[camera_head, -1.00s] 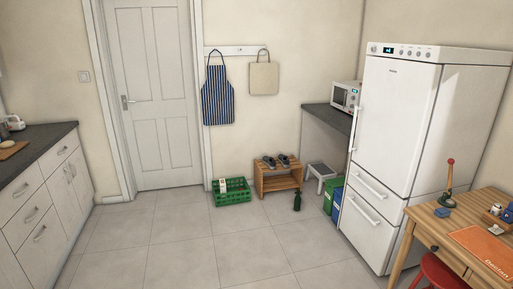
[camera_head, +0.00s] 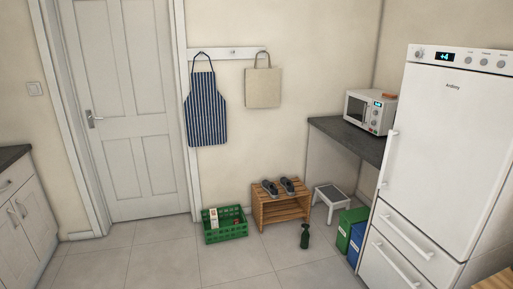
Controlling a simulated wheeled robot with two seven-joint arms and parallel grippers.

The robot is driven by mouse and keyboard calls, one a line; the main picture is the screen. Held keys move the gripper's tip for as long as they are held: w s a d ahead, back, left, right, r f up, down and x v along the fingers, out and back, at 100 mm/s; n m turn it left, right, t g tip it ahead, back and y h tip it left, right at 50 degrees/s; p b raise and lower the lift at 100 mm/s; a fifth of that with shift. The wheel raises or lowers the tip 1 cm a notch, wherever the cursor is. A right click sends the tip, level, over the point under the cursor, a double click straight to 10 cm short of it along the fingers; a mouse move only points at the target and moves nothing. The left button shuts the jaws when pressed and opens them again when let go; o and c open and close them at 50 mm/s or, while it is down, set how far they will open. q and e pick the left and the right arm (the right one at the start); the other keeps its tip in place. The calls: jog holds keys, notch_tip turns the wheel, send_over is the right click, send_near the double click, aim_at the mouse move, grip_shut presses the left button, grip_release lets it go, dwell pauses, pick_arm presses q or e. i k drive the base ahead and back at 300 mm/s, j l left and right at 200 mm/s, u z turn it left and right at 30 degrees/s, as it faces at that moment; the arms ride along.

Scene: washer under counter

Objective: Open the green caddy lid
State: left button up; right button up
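A green caddy (camera_head: 351,229) stands on the floor at the lower right, just left of the fridge and under the end of the dark counter. Its top looks closed, though it is small and I cannot make out the lid edge. A blue caddy (camera_head: 357,246) stands beside it, nearer to me and partly hidden by the fridge. Neither of my grippers shows in the head view.
The white fridge (camera_head: 441,150) bounds the right. A step stool (camera_head: 332,197), a wooden shoe rack (camera_head: 281,208), a green bottle (camera_head: 304,236) and a green crate (camera_head: 225,234) stand near the back wall. The tiled floor (camera_head: 190,266) in front is clear.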

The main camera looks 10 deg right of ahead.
aim_at(360, 214)
jog(key=i+z, duration=0.2)
jog(key=i, duration=0.35)
jog(key=i+j+z, duration=0.2)
jog(key=i, duration=0.35)
jog(key=i+j+z, duration=0.2)
jog(key=i, duration=0.4)
